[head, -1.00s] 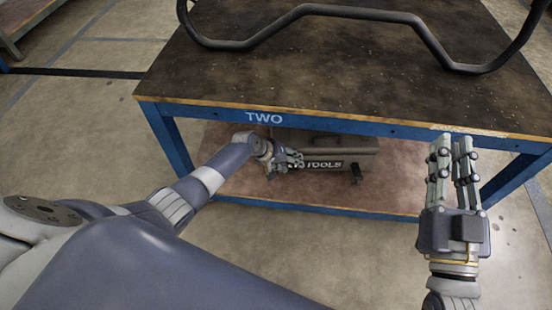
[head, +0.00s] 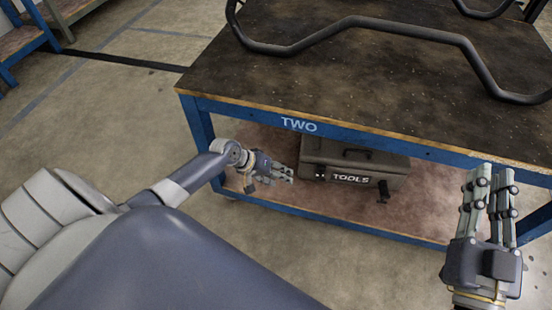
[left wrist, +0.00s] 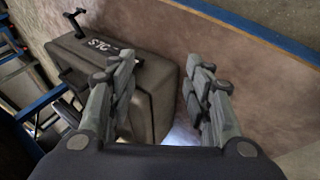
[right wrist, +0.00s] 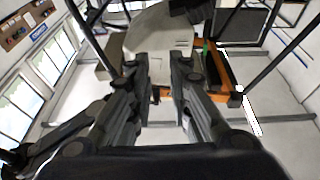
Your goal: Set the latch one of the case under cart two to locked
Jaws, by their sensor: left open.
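The dark grey-brown case (head: 392,165), marked TOOLS, sits on the lower shelf of cart two (head: 330,85). A black latch (head: 384,190) sticks out from its front near the right end. This latch also shows at the far end of the case in the left wrist view (left wrist: 73,22). The left end of the case front is small and unclear in the head view. My left gripper (head: 290,175) is open and empty, just off the case's left end. In the left wrist view its fingers partly cover the case (left wrist: 150,75). My right gripper (head: 492,180) is open and empty, right of the case.
The cart's blue front rail (head: 220,107) and tabletop overhang the shelf. A bent black tube frame (head: 350,38) lies on top. The shelf (head: 415,218) is bare right of the case. Another blue-framed bench (head: 25,40) stands at far left. Open floor (head: 110,125) lies left of the cart.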

